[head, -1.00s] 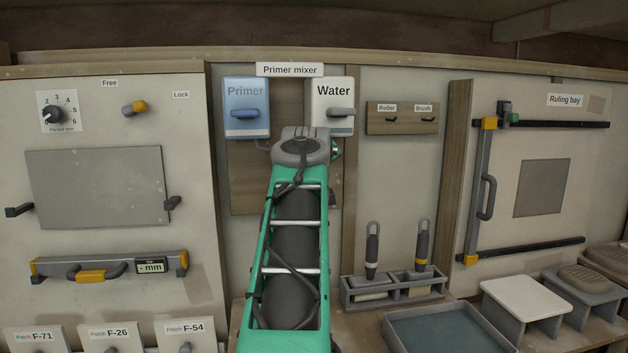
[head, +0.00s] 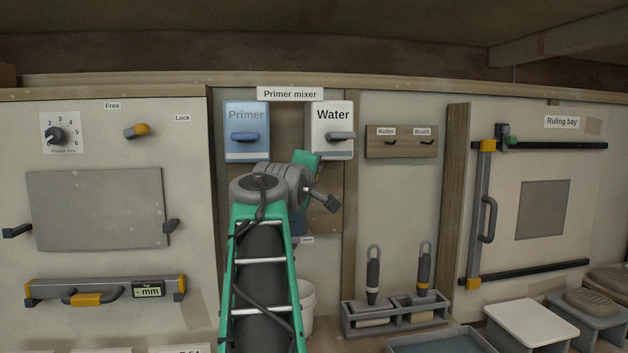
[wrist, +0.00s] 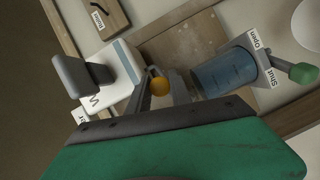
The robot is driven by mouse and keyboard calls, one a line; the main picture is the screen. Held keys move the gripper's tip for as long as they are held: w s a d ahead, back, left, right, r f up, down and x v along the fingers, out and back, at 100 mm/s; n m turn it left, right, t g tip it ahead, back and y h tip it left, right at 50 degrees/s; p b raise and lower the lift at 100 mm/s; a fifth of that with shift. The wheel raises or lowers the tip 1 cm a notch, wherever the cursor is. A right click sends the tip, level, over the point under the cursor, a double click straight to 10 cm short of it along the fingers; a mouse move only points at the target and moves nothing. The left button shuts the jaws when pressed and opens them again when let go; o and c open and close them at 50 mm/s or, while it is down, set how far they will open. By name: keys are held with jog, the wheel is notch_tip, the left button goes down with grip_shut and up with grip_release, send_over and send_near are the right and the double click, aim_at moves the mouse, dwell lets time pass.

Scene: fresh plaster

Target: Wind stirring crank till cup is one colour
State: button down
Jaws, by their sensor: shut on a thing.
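The stirring crank's orange knob (wrist: 161,86) shows in the wrist view, with my gripper (wrist: 155,78) closed around it; the rest of the crank is mostly hidden. The blue mixing cup (wrist: 222,73) is right of the knob there, and its visible side looks blue; I cannot see whether its contents are one colour. A small part of the cup (head: 298,221) shows in the head view behind my arm.
Above the cup hang the blue Primer dispenser (head: 246,122) and the white Water dispenser (head: 331,118). A green-knobbed valve handle (wrist: 303,73) sits by the Open and Shut labels. A white bucket (head: 308,300) stands below. A holder (head: 394,320) with roller and brush stands right.

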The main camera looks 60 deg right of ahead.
jog(key=shift+w+a+r, duration=0.1)
jog(key=shift+w+r, duration=0.05)
jog(key=c, duration=1.6)
grip_release()
jog(key=o, duration=0.3)
jog(key=shift+w, duration=0.2)
jog(key=shift+o, duration=0.6)
jog(key=shift+s, duration=0.2)
jog(key=f+v, duration=0.1)
jog(key=v, duration=0.6)
jog(key=shift+s+a+r, duration=0.2)
jog(key=shift+a+r, duration=0.1)
jog(key=shift+a, duration=0.05)
